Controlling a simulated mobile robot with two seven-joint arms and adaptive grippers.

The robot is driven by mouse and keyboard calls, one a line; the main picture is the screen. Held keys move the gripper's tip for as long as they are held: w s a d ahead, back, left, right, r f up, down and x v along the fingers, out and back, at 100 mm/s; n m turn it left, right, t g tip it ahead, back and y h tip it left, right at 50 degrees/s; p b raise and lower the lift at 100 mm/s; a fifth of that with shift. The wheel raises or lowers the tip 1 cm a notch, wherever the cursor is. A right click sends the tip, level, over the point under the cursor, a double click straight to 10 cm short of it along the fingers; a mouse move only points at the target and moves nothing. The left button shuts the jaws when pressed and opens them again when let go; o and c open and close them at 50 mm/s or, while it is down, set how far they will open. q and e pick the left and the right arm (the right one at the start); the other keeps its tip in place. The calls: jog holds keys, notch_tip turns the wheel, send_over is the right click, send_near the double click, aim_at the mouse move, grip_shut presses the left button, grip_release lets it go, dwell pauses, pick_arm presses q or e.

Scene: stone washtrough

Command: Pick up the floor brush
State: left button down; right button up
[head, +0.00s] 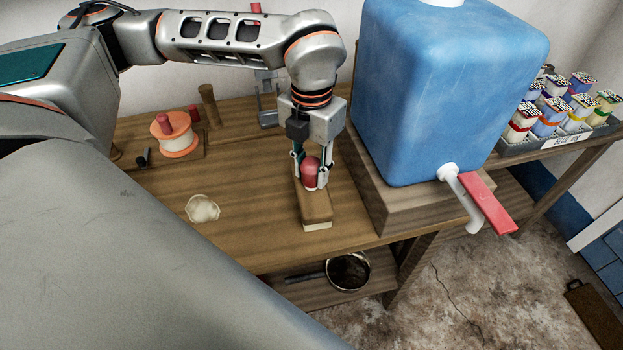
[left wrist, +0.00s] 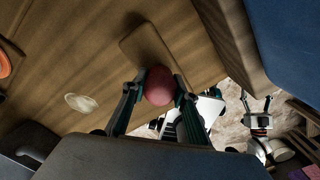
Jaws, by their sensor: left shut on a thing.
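The floor brush (head: 317,212) is a wooden block with a pale underside and a round red knob on top. It is at the front edge of the wooden table, beside the blue tank's base. My left gripper (head: 312,178) points down from above and is shut on the red knob, one finger on each side. In the left wrist view the knob (left wrist: 160,85) sits between the fingertips, with the block (left wrist: 145,48) behind it. I cannot tell whether the brush touches the tabletop. My right gripper (left wrist: 257,101) seems to show small at the lower right there, fingers apart and empty.
A large blue tank (head: 440,90) with a red-handled tap (head: 488,205) stands close right on a wooden block. A cream lump (head: 202,208) and an orange-rimmed spool (head: 175,135) lie left. A pan (head: 348,271) is on the shelf below. A tray of jars (head: 560,138) is far right.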

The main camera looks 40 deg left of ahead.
pick_arm(q)
jog(key=shift+r, duration=0.6)
notch_tip(320, 180, up, 19)
jog(key=p, duration=0.2)
jog(key=shift+f, duration=0.1)
jog(key=c, duration=2.2)
grip_release()
jog(key=c, duration=0.4)
jog(key=shift+o, duration=0.2)
